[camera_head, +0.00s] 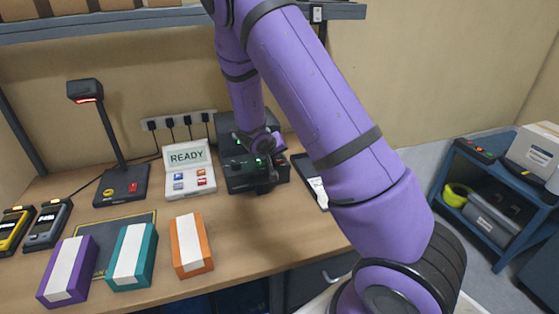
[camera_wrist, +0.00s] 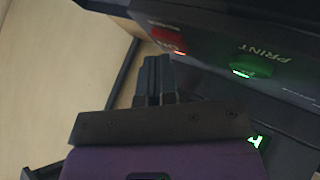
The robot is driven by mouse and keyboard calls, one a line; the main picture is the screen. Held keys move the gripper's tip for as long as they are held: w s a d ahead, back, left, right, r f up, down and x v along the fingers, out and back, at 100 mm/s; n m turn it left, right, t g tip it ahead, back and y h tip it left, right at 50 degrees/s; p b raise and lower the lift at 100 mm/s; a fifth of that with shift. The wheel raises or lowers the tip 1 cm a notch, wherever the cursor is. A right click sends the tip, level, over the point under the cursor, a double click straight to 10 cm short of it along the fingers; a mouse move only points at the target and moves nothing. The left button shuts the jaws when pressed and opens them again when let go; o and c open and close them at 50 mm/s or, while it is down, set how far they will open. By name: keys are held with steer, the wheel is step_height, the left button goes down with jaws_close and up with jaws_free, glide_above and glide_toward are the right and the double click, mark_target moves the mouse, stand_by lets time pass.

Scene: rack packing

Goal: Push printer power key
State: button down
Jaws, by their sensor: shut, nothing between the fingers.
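The black printer (camera_head: 243,180) stands on the wooden table near the wall, partly hidden behind my arm. In the wrist view its dark front (camera_wrist: 225,30) crosses the upper right. A red lit key (camera_wrist: 168,40) is on that front at the left, and a green lit key (camera_wrist: 243,69) marked PRINT is to its right. My gripper (camera_wrist: 153,60) is shut and empty, its fingertips just below the red key in the picture. I cannot tell if they touch it. In the head view my gripper (camera_head: 268,184) is at the printer's front, small and dark.
A white unit reading READY (camera_head: 187,156) and a black scanner stand (camera_head: 122,184) are to the left. Purple (camera_head: 68,271), teal (camera_head: 132,256) and orange (camera_head: 191,245) boxes lie at the front. A dark tray (camera_head: 310,180) is right of the printer. A shelf (camera_head: 120,22) runs above.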

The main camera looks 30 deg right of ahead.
steer(key=shift+r, duration=0.4)
steer(key=shift+r, duration=3)
